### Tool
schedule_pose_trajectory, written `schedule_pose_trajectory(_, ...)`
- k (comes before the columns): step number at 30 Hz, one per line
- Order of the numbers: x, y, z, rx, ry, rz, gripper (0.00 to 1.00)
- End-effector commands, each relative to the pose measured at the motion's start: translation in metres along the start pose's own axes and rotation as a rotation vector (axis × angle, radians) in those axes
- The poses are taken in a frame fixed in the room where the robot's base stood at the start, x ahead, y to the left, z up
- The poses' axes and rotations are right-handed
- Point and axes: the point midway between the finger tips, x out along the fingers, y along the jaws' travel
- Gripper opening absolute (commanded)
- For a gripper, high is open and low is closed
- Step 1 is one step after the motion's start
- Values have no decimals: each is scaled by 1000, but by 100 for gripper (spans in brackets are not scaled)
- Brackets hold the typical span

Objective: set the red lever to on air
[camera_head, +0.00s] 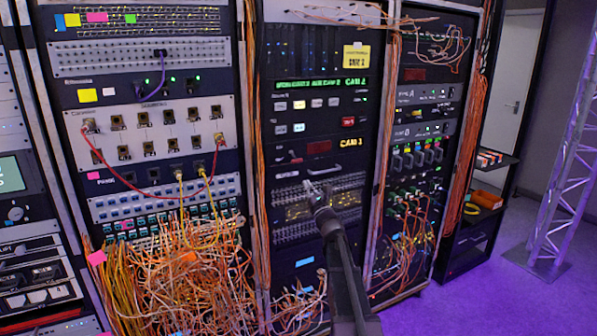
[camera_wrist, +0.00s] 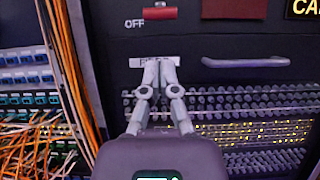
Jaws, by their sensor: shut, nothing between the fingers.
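The red lever (camera_wrist: 160,13) is at the top of the wrist view, on a dark rack panel, lying roughly crosswise. The word OFF is printed just below and left of it. In the head view it is too small to make out clearly. My gripper (camera_wrist: 160,62) is shut and empty, its fingertips below the lever and apart from it in the picture. The fingertips partly cover a pale label (camera_wrist: 138,62), whose text I cannot read. In the head view my gripper (camera_head: 308,184) is at the middle rack.
A grey handle (camera_wrist: 245,62) is right of my fingertips. Patch rows (camera_wrist: 240,115) lie below. Orange cables (camera_wrist: 70,70) hang at the left. In the head view a dense cable tangle (camera_head: 180,280) fills the lower left rack; purple floor (camera_head: 480,300) is clear at right.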

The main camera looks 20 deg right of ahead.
Motion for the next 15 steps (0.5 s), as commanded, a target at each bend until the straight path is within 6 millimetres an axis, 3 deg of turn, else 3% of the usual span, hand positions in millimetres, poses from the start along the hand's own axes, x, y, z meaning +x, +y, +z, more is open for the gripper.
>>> schedule_pose_trajectory(8,18,-1,1,2,0,-1,0)
schedule_pose_trajectory(15,49,-1,2,2,1,0,0)
